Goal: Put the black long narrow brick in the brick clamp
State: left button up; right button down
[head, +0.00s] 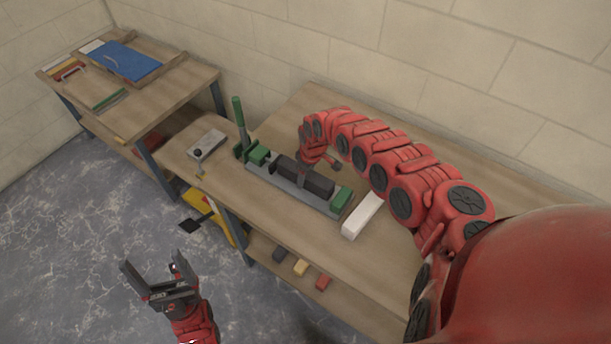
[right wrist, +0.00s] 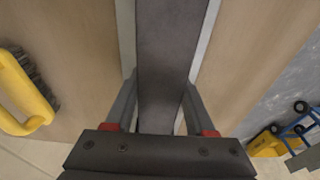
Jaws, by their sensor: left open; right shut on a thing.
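The black long narrow brick (head: 318,184) lies lengthwise along the grey bed of the brick clamp (head: 262,178), between its green end jaws. I cannot tell whether it rests on the bed or sits just above it. My right gripper (head: 302,181) reaches in from the right and is shut across the brick's sides. In the right wrist view the brick (right wrist: 168,60) runs between the two fingers (right wrist: 160,105), with pale strips of the clamp (right wrist: 207,40) on both sides. The clamp's green lever (head: 239,112) stands upright at its left end. My left gripper (head: 153,268) is open and empty over the floor.
A white block (head: 363,215) lies right of the clamp. A grey plate with a black knob (head: 207,143) is left of it. Small coloured blocks (head: 300,267) sit on the lower shelf. Another table with a blue board (head: 122,61) stands at left. A yellow brush (right wrist: 22,95) shows in the wrist view.

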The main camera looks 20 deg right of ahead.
jog(key=shift+f+b, duration=0.35)
jog(key=shift+f, duration=0.1)
dwell(0.3)
jog(key=shift+c, duration=0.8)
grip_release()
jog(key=r, duration=0.5)
jog(key=d+r, duration=0.1)
jog(key=r, duration=0.2)
jog(key=shift+s+d+b, duration=0.1)
jog(key=shift+s+b, duration=0.25)
jog(key=shift+s, duration=0.05)
jog(key=r, duration=0.1)
jog(key=r+p, duration=0.1)
jog(key=r, duration=0.2)
jog(key=shift+s+d+r+p, duration=0.15)
jog(key=shift+s+r+p, duration=0.1)
jog(key=shift+s+p, duration=0.1)
jog(key=r+p, duration=0.4)
jog(key=p, duration=0.1)
jog(key=shift+s+r, duration=0.35)
jog(key=shift+r, duration=0.05)
